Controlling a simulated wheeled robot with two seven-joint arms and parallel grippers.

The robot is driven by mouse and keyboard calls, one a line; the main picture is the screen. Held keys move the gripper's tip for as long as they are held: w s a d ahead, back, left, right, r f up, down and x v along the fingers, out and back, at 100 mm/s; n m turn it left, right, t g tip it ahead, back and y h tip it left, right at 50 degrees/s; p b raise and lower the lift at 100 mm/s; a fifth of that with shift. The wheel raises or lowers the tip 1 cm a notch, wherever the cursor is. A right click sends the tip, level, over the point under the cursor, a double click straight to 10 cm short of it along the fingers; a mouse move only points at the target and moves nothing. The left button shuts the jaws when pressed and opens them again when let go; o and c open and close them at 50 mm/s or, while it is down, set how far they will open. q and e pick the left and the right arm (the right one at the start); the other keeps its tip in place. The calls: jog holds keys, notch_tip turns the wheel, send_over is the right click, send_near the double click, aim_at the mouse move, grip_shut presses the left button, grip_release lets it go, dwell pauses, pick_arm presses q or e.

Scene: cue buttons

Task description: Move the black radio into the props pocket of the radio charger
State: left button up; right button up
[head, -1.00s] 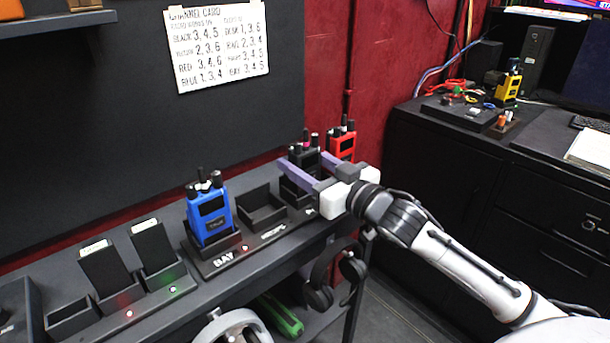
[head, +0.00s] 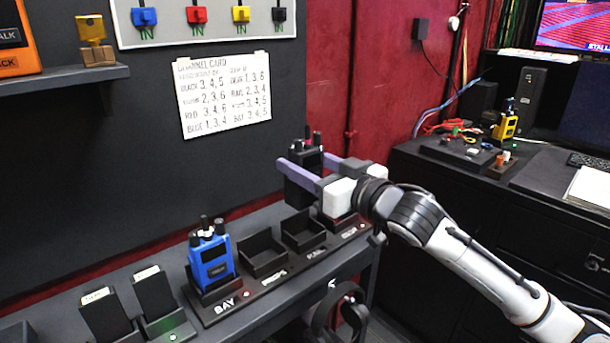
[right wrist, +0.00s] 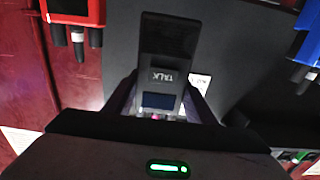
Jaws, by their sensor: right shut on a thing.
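The black radio (head: 301,196) is upright between the purple fingers of my right gripper (head: 306,166), which is shut on it. It hangs above the charger row in the head view. In the right wrist view the black radio (right wrist: 165,72) shows its TALK label and small screen. The radio charger (head: 215,312) has a blue radio (head: 210,262) in its BAY pocket. Two empty pockets follow: a nearer one (head: 263,262) and a farther one (head: 303,235), below the held radio. Their labels are hard to read; the nearer may say PROPS. My left gripper is out of view.
A red radio (right wrist: 75,12) shows in the right wrist view; my gripper hides it in the head view. Separate chargers (head: 165,325) with black units stand at lower left. A channel card (head: 222,95) hangs on the dark panel. A cluttered desk (head: 440,155) is at right.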

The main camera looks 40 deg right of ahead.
aim_at(309, 126)
jog(key=shift+r, duration=0.2)
notch_tip(309, 126, up, 3)
jog(key=p, duration=0.3)
jog(key=shift+r+p, duration=0.15)
jog(key=shift+p, duration=0.25)
notch_tip(309, 126, up, 4)
jog(key=p, duration=0.4)
